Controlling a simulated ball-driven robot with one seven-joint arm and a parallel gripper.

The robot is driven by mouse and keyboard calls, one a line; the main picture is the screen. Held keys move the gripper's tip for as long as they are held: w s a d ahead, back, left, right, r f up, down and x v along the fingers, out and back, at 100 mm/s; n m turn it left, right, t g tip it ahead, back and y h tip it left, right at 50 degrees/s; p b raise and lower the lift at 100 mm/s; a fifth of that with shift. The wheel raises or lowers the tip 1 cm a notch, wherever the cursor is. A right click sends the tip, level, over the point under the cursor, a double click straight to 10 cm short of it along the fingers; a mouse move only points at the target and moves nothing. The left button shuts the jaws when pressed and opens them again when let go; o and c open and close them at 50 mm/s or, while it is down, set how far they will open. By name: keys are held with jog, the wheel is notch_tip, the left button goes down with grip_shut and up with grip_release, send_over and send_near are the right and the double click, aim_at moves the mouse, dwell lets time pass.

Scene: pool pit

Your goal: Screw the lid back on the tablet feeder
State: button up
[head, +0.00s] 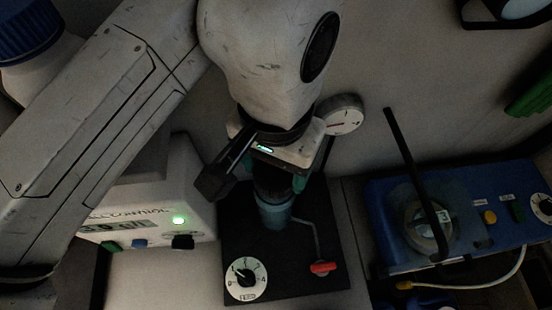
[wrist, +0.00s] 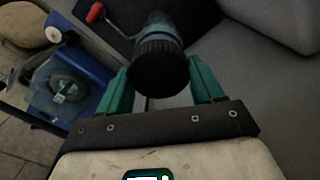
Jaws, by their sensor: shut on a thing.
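The tablet feeder (head: 274,212) is an upright teal, translucent cylinder on a black base plate, and its body also shows in the wrist view (wrist: 160,22). The lid (wrist: 158,68) is black and ribbed. It sits in line with the top of the feeder, and in the head view the lid (head: 272,180) looks right at the body's upper end. I cannot tell whether the threads are engaged. My gripper (wrist: 162,80) comes from above, shut on the lid with a green finger on each side. In the head view my gripper (head: 280,178) partly hides the lid.
A red-handled valve (head: 323,268) and a numbered dial (head: 246,279) are on the black plate (head: 290,288). A white controller (head: 165,215) with a green light stands left. A blue unit (head: 480,215) stands right. A round gauge (head: 343,115) is behind my gripper.

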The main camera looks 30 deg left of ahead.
jog(key=shift+f, duration=0.8)
jog(key=shift+s, duration=0.1)
jog(key=shift+c, duration=0.5)
